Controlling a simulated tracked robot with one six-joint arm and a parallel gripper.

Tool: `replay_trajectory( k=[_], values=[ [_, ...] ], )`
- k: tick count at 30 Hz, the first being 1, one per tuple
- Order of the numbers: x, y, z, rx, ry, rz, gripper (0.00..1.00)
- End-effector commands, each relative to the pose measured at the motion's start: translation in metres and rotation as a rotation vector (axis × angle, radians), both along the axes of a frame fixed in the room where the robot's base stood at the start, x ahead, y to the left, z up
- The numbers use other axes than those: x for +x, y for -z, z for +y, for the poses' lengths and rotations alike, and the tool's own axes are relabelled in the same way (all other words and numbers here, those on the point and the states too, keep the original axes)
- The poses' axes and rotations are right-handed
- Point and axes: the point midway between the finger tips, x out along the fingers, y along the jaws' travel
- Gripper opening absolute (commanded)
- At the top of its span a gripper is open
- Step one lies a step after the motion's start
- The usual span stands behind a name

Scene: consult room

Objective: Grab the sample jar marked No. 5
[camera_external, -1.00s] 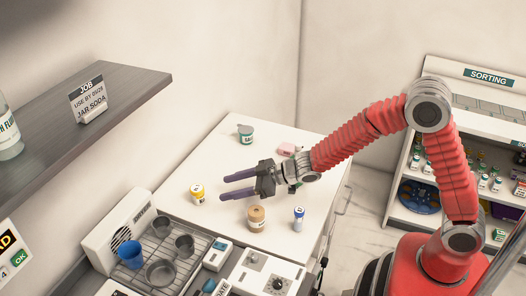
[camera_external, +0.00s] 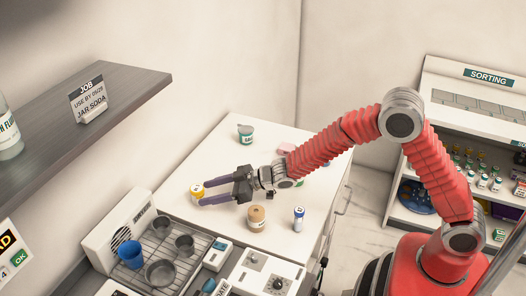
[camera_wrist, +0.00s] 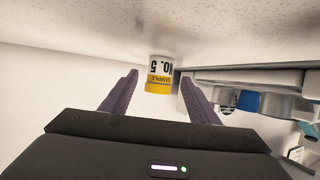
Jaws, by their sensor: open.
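The sample jar marked No. 5 (camera_wrist: 159,75) shows in the wrist view with a white label and yellow band, upside down in that picture. It is ahead of my gripper (camera_wrist: 160,92), roughly midway between the two purple fingers. In the external view the small yellow-and-white jar (camera_external: 197,192) stands upright on the white tabletop (camera_external: 225,148). My gripper (camera_external: 202,192) is open and empty, its fingertips close to the jar. I cannot tell from the external view whether a finger touches it.
A brown-topped jar (camera_external: 257,218) and a small blue-labelled vial (camera_external: 298,219) stand in front of my gripper. A grey-green lidded tub (camera_external: 245,133) stands further back.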

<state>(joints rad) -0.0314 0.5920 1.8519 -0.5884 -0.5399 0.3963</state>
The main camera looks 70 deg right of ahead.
Motion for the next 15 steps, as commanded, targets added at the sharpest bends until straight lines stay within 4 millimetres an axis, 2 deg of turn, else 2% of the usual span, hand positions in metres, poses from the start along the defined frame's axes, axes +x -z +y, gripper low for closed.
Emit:
replay_trajectory(
  k=[5,15],
  values=[
    [0.006,0.003,0.002,0.0,0.0,0.0,0.55],
    [0.039,0.017,0.013,0.0,0.0,0.001,0.55]
  ],
)
